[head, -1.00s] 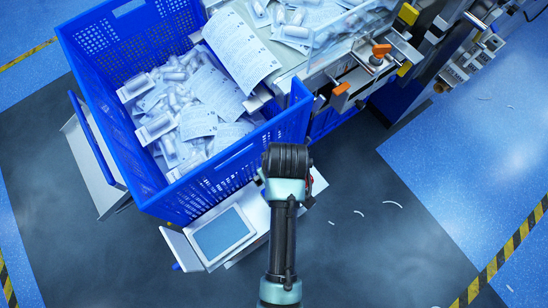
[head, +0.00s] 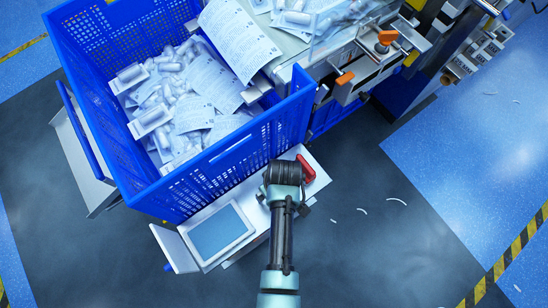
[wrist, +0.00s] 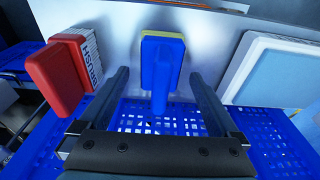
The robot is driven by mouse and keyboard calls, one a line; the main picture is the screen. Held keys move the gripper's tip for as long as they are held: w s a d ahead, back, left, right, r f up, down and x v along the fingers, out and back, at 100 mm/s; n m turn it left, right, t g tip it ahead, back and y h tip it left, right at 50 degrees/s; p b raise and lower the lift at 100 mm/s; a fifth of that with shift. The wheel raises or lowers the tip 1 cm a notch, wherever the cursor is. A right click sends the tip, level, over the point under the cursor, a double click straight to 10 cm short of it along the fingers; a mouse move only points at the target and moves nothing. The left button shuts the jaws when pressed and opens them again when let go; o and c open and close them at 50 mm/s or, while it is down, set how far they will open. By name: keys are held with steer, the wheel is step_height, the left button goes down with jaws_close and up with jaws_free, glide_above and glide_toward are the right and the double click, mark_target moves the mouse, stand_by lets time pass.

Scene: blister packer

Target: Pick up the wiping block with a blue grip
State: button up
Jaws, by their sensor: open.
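The wiping block (wrist: 162,62) shows in the wrist view, with a blue grip on top and a yellow edge around it. It lies on a pale metal surface (wrist: 215,40), between and slightly ahead of my fingers. My gripper (wrist: 160,76) is open, with one finger on each side of the block and gaps on both sides. I cannot tell how far above it the fingertips are. In the head view my arm hides the block and the fingers.
A red brush (wrist: 60,78) stands left of the block; its red part shows in the head view (head: 307,170). A white-framed blue panel (wrist: 270,70) is to the right. A large blue crate (head: 215,170) of blister packs stands beside the shelf. The machine (head: 350,75) rises behind.

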steer(key=shift+w+a+f, duration=0.1)
steer(key=shift+f, duration=0.65)
jaws_close()
